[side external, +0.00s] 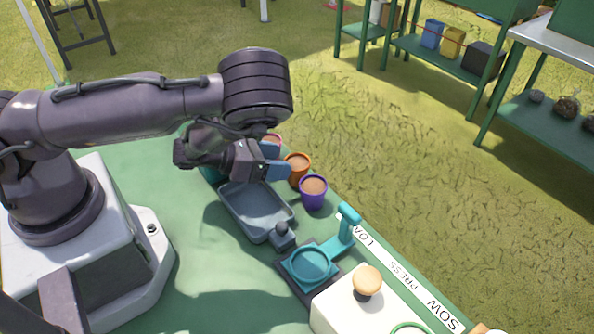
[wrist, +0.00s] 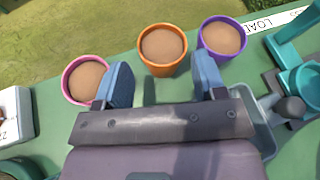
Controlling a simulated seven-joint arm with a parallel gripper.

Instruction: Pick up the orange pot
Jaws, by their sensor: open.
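The orange pot (wrist: 162,69) is full of brown soil and stands upright at the table's far edge, between a pink pot (wrist: 73,93) on its left and a purple pot (wrist: 205,53) on its right in the wrist view. In the side view the orange pot (side external: 292,178) is partly hidden behind my gripper's blue fingers. My gripper (wrist: 160,82) is open and empty, its two blue fingers spread apart, with the orange pot just ahead of the gap. In the side view my gripper (side external: 278,161) is close beside the pots.
A grey tray (side external: 240,222) lies in front of the pots, below my gripper. A teal press (side external: 310,264) and a white box with a wooden knob (side external: 367,281) stand to the right. The pink and purple pots stand close on either side of the orange one.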

